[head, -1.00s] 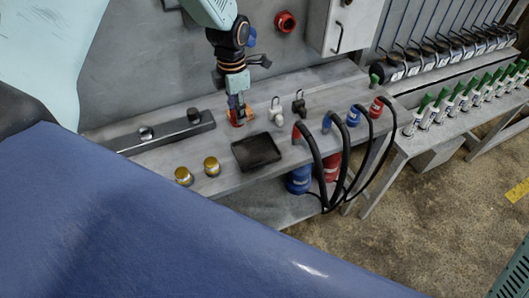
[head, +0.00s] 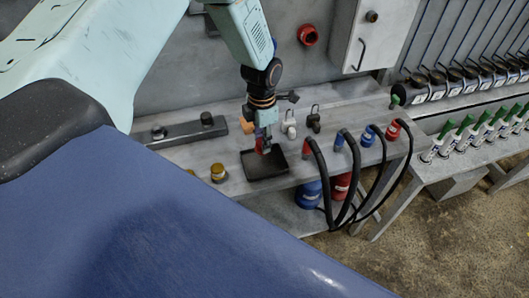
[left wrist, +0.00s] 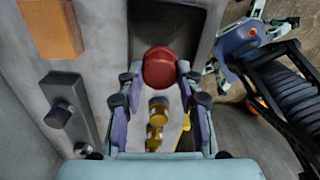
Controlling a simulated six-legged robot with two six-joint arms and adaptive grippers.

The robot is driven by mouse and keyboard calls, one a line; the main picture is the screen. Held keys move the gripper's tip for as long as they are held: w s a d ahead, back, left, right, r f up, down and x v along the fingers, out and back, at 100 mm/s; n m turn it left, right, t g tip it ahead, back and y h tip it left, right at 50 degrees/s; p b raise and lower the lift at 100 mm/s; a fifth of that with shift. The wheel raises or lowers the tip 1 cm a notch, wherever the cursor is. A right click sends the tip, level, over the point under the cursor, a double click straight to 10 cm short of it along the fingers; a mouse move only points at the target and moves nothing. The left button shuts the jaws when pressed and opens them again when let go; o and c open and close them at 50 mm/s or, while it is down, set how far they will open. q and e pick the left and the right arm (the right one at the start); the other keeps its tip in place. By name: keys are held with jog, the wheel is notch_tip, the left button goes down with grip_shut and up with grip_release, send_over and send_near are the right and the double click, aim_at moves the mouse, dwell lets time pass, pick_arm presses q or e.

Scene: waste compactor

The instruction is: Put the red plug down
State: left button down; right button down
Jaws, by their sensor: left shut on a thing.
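My left gripper (head: 264,147) is shut on the red plug (left wrist: 160,68), which shows as a rounded red end between the fingers in the left wrist view. In the head view the gripper points down over the black tray (head: 283,168) on the grey bench, and only a little red shows at its fingers. I cannot tell whether the plug touches the tray. The tray's dark inside also shows beyond the plug in the left wrist view (left wrist: 165,22). My right gripper is not in view.
An orange block (head: 246,125) stands behind the tray. A brass knob (head: 218,173) is to its left, and a bar with dark knobs (head: 180,132) lies further left. Small padlock-like items (head: 290,123) stand behind right. Plugs with black cables (head: 345,160) crowd the right side.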

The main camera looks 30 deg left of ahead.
pick_arm(q)
jog(key=shift+s+d+f, duration=0.1)
jog(key=shift+d+f, duration=0.15)
jog(key=shift+f, duration=0.45)
notch_tip(320, 180, down, 3)
jog(key=shift+d, duration=0.1)
jog(key=shift+a+f, duration=0.25)
jog(key=shift+f, duration=0.05)
jog(key=shift+d, duration=0.3)
jog(key=c, duration=1.3)
grip_release()
jog(key=o, duration=0.4)
jog(key=shift+a+f, duration=0.25)
jog(key=shift+d+r, duration=0.25)
jog(key=shift+r, duration=0.15)
notch_tip(320, 180, up, 11)
jog(key=shift+r, duration=0.45)
jog(key=shift+f, duration=0.2)
jog(key=s+d+f+m, duration=0.6)
jog(key=s+f+m, duration=0.6)
jog(key=s+m, duration=0.1)
jog(key=s+d+f+m, duration=0.2)
jog(key=s+m, duration=1.4)
jog(key=s, duration=0.2)
jog(key=shift+s, duration=0.35)
